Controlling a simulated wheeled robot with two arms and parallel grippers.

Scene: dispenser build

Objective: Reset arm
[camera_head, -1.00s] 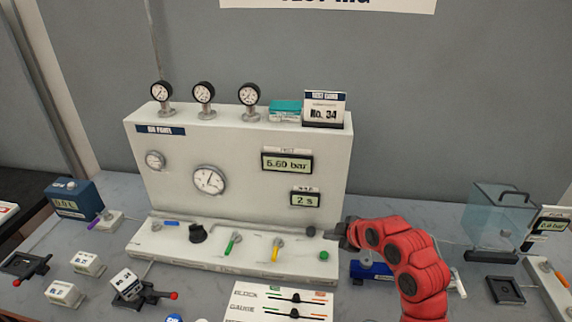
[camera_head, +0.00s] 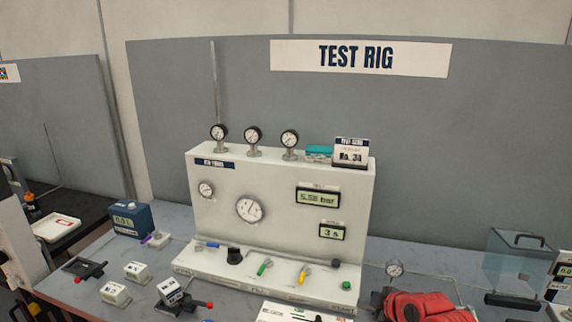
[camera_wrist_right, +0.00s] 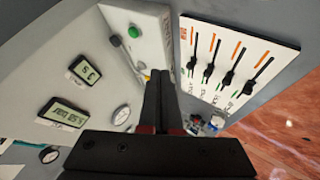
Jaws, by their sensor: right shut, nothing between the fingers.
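My right arm's red links come in at the bottom right of the head view, with the dark right gripper (camera_head: 382,298) just right of the white panel's base. In the right wrist view the two black fingers of my right gripper (camera_wrist_right: 160,78) are together with nothing between them. The white panel (camera_head: 210,225) carries dials, small coloured handles, a black knob (camera_head: 234,256), a green button (camera_head: 346,285) and two displays; the lower display (camera_head: 333,231) reads 3 s. My left gripper is in neither view.
A white slider board (camera_wrist_right: 275,50) lies before the panel. A blue box (camera_head: 132,218) and several small white blocks are on the left. A test card (camera_head: 351,152) stands on top.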

